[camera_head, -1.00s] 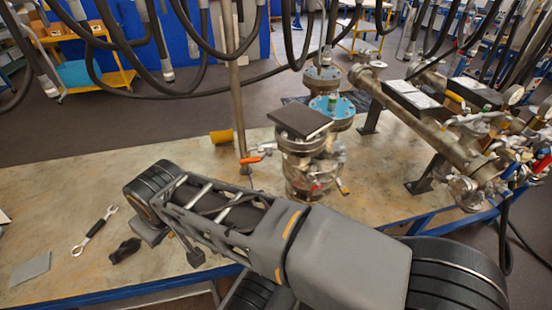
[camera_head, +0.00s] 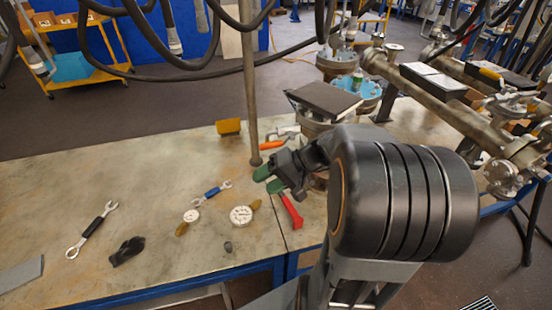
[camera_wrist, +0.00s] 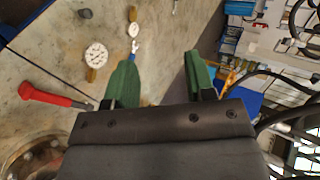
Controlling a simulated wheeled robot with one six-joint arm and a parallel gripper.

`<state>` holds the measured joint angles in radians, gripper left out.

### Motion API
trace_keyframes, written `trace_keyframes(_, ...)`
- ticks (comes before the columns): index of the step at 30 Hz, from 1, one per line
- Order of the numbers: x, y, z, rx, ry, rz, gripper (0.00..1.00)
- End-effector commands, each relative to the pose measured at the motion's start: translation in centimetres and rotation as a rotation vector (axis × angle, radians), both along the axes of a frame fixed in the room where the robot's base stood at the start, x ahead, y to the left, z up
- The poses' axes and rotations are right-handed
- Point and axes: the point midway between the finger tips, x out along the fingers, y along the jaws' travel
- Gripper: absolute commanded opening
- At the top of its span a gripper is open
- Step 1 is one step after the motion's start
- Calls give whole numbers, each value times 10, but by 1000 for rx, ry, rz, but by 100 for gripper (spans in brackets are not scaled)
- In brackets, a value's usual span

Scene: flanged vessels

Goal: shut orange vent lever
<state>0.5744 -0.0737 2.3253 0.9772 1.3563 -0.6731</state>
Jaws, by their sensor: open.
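The orange lever (camera_head: 271,145) shows as a short bar at the left side of the flanged vessel (camera_head: 312,127), just right of a vertical post. My gripper (camera_head: 268,180) is a little nearer than the lever and below it in the picture, with its green fingers pointing left. The fingers are apart and empty in the wrist view (camera_wrist: 160,73), and the lever does not show there. My arm hides most of the vessel's body, and I cannot tell the lever's exact angle.
A dark plate (camera_head: 325,99) lies on the vessel. The vertical post (camera_head: 252,100) stands close to my gripper. A red-handled tool (camera_head: 291,211), gauges (camera_head: 241,215) and wrenches (camera_head: 92,228) lie on the bench. Hoses hang above. The bench's left middle is mostly clear.

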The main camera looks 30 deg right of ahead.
Motion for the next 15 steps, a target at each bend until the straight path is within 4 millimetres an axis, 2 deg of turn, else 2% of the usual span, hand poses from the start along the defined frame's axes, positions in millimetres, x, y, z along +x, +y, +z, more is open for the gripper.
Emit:
trace_keyframes(1,13,-21,-23,109,-47,-75,50)
trace_keyframes(5,38,-76,-37,314,-247,-260,50)
trace_keyframes(9,46,-131,-48,416,-437,-429,50)
trace_keyframes(12,48,-155,-51,443,-524,-505,50)
trace_keyframes(15,52,-165,-51,453,-570,-542,50)
